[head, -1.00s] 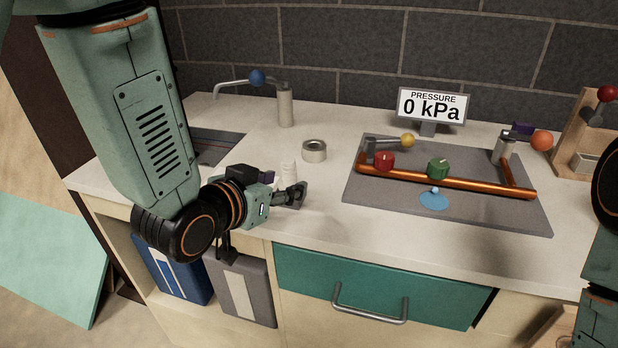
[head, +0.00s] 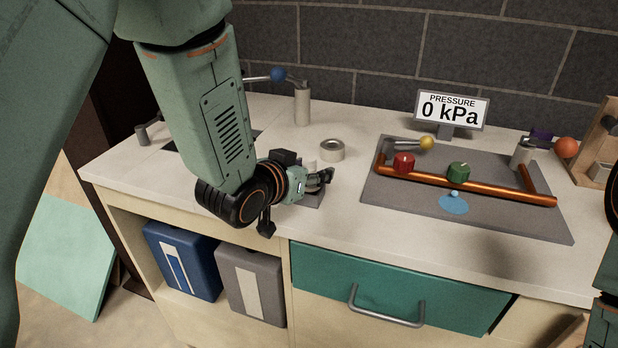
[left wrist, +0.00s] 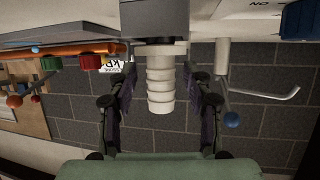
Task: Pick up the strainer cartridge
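The strainer cartridge is a white ribbed cylinder (left wrist: 161,82), upside down in the left wrist view, on a dark grey base (left wrist: 154,22). In the head view only a bit of the cartridge (head: 311,165) shows behind my left gripper (head: 324,178). The left wrist view shows the left gripper (left wrist: 162,74) open. Its two dark fingers are on either side of the cartridge, with a visible gap on each side. My right gripper is not in view; only part of the right arm shows at the right edge of the head view.
A short metal ring (head: 332,154) stands just behind the gripper. A faucet post (head: 302,106) with a blue-balled lever is further back. To the right is a grey panel (head: 510,223) with a copper pipe (head: 470,188) and valves. The counter front is clear above the teal drawer (head: 400,290).

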